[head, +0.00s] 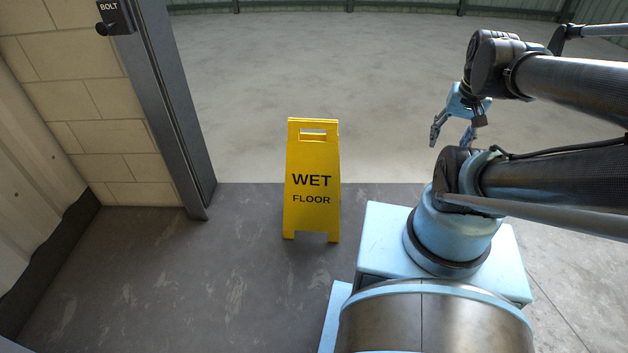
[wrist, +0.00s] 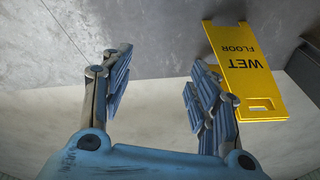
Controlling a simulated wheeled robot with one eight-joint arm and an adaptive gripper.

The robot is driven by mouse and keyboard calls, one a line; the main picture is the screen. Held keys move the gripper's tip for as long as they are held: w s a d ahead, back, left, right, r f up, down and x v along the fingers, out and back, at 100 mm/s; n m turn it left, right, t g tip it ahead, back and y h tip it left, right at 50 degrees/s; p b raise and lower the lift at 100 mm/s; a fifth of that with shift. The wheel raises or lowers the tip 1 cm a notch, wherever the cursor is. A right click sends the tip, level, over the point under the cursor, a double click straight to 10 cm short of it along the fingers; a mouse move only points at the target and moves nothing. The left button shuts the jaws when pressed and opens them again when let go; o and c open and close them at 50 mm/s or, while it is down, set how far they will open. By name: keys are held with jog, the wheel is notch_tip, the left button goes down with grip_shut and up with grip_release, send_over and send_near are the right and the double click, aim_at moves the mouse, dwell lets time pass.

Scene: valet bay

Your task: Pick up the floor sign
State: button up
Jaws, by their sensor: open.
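The yellow floor sign (head: 312,215) reads "WET FLOOR" and stands upright on the dark floor in the middle of the head view. It has a handle slot near its top edge. My gripper (head: 453,137) is to the right of the sign, apart from it, with empty jaws. In the wrist view my gripper (wrist: 155,88) has its two fingers spread wide. The sign (wrist: 240,65) shows there upside down, beyond and to the right of the right finger. That finger overlaps the sign's edge in the picture.
A dark door post (head: 180,110) and a block wall (head: 75,100) stand left of the sign. A box marked "BOLT" (head: 115,17) is high on the post. Open pale concrete (head: 330,60) lies behind the sign. Dark floor (head: 190,285) is clear in front and left.

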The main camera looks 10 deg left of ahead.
jog(key=w+a+r+m+g+y, duration=0.1)
jog(key=w+a+r+m, duration=0.25)
jog(key=w+a, duration=0.45)
jog(key=w+a+r+m+y, duration=0.15)
jog(key=w+a+m, duration=0.25)
jog(key=w+a, duration=0.45)
jog(key=m+g+y, duration=0.2)
jog(key=m, duration=0.6)
send_over(313, 124)
jog(key=w+d, duration=0.3)
jog(key=d, duration=0.3)
notch_tip(313, 124, down, 9)
jog(key=x, duration=1.1)
jog(key=shift+f, duration=0.25)
jog(key=shift+s+x, duration=0.1)
jog(key=shift+x, duration=1.3)
jog(key=shift+s+x, duration=0.15)
jog(key=shift+x, duration=1.25)
jog(key=shift+d+f, duration=0.2)
jog(key=shift+f, duration=0.1)
grip_shut()
